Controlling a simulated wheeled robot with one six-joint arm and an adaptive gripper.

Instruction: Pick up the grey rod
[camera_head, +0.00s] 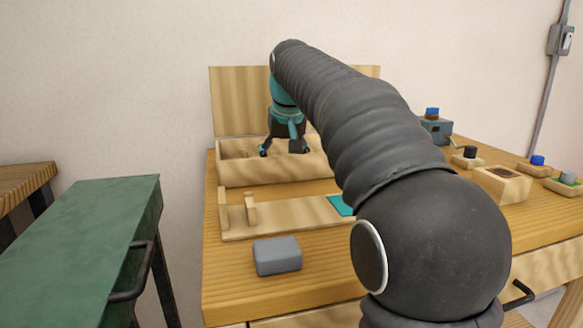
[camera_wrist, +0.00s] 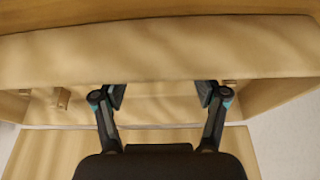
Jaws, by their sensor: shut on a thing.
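My gripper (camera_head: 282,150) reaches down into an open wooden box (camera_head: 265,175) at the back of the table. Its raised lid (camera_head: 238,100) stands behind it. In the wrist view my gripper (camera_wrist: 162,92) has its two fingers well apart. Their tips pass out of sight behind the box's wall (camera_wrist: 160,55). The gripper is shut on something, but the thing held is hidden. I cannot make out the grey rod in either view.
A wooden stand (camera_head: 285,223) with two uprights and a teal patch (camera_head: 341,204) lies before the box. A grey block (camera_head: 277,255) sits nearer. Small knobbed blocks and a socketed wooden block (camera_head: 502,184) stand right. A green-topped table (camera_head: 85,240) is at left.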

